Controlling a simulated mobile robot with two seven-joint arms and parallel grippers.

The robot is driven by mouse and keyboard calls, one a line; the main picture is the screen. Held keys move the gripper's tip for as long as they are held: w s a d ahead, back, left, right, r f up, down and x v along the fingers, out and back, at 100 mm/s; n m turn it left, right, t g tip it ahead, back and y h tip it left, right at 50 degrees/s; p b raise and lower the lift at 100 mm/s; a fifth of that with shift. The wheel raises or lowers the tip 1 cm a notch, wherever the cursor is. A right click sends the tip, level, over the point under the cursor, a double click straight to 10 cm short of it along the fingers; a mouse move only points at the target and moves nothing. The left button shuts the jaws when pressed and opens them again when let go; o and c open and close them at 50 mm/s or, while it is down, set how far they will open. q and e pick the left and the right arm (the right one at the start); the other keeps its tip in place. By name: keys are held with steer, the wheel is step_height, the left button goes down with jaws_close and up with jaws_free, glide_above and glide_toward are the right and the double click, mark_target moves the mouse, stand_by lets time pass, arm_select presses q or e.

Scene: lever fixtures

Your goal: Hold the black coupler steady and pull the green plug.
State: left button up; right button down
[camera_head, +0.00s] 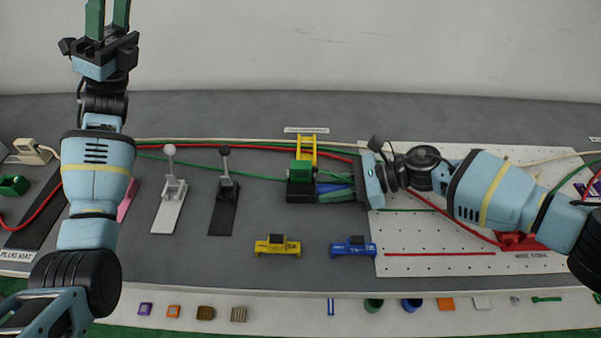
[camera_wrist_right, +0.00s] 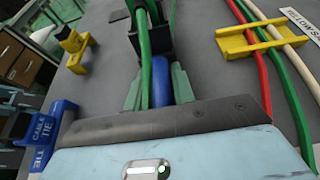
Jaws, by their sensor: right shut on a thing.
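The black coupler (camera_head: 300,192) sits on the grey bench near the middle. The green plug (camera_head: 301,170) is seated at its top; green also shows at the coupler in the right wrist view (camera_wrist_right: 150,12). My right gripper (camera_head: 322,188) reaches in from the right, its green fingers shut on a blue piece (camera_wrist_right: 161,82) at the coupler's right side. The coupler's dark body (camera_wrist_right: 158,38) lies just beyond the fingertips; their exact contact with it is unclear. My left gripper (camera_head: 108,14) is raised at the top left, fingers apart and empty, far from the coupler.
A yellow cable holder (camera_head: 306,146) stands behind the coupler, with red, green and white cables through it. White (camera_head: 170,190) and black (camera_head: 224,190) lever fixtures stand left. Yellow (camera_head: 277,246) and blue (camera_head: 353,247) cable-tie blocks are in front. A white perforated board (camera_head: 430,235) lies right.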

arm_select(q)
steer(key=s+d+m+g+y, duration=0.25)
steer(key=d+g+y, duration=0.2)
steer(key=d, duration=0.55)
steer(key=s+d+m+g+y, duration=0.2)
steer(key=d+m+g+y, duration=0.3)
steer(key=d, duration=0.6)
steer(key=s+d+m+g+y, duration=0.2)
steer(key=d+g, duration=0.4)
steer(key=d, duration=0.4)
steer(key=s+d+f+y, duration=0.5)
steer(key=d+f+y, duration=0.3)
steer(key=f, duration=0.1)
steer(key=n+t+y, duration=0.3)
steer(key=t+y, duration=0.6)
steer(key=y, duration=0.5)
glide_toward(303, 164)
steer(key=shift+w+d+r+g, duration=0.1)
steer(key=shift+w+r+g, duration=0.15)
steer(key=shift+r, duration=0.75)
steer(key=shift+d+x, duration=0.2)
steer(key=shift+x, duration=5.85)
